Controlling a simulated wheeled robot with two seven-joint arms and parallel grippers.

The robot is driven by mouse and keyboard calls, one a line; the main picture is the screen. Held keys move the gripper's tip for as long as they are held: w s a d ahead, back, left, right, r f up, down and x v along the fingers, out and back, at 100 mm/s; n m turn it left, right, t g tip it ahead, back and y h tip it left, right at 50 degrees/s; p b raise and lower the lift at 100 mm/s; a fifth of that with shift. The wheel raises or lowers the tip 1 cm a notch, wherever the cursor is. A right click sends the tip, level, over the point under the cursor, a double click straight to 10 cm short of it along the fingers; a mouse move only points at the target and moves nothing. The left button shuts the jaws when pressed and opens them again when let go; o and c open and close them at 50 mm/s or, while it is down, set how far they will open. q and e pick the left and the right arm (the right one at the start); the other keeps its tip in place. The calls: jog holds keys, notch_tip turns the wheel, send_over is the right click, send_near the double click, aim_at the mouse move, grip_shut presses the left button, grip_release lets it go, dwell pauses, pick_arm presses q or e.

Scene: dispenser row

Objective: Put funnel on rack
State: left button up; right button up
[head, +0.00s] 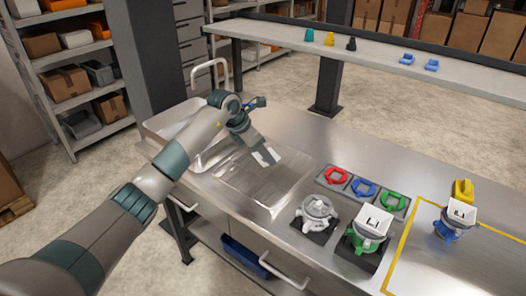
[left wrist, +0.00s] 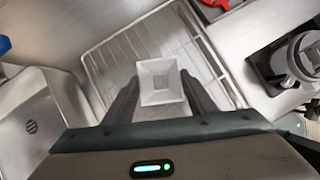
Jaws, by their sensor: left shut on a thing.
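A white square funnel (left wrist: 162,82) is held between the two fingers of my left gripper (left wrist: 162,95). In the head view it shows as a small white shape (head: 267,156) at the tip of my left gripper (head: 260,155). The wire rack (head: 262,183) lies flat in the worktop, beside the sink. It also shows in the left wrist view (left wrist: 107,62), behind the funnel and fingers. The funnel appears above the rack; the height of the gap is hard to tell. My right gripper is not in view.
The sink (head: 160,126) is left of the rack. To the right stand a grey dispenser (head: 317,212), a green-based one with a white hopper (head: 372,220), and a blue-based one (head: 447,230). A raised shelf (head: 460,80) runs behind.

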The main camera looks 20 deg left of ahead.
pick_arm(q)
jog(key=shift+f, duration=0.3)
jog(key=shift+f, duration=0.15)
jog(key=o, duration=1.2)
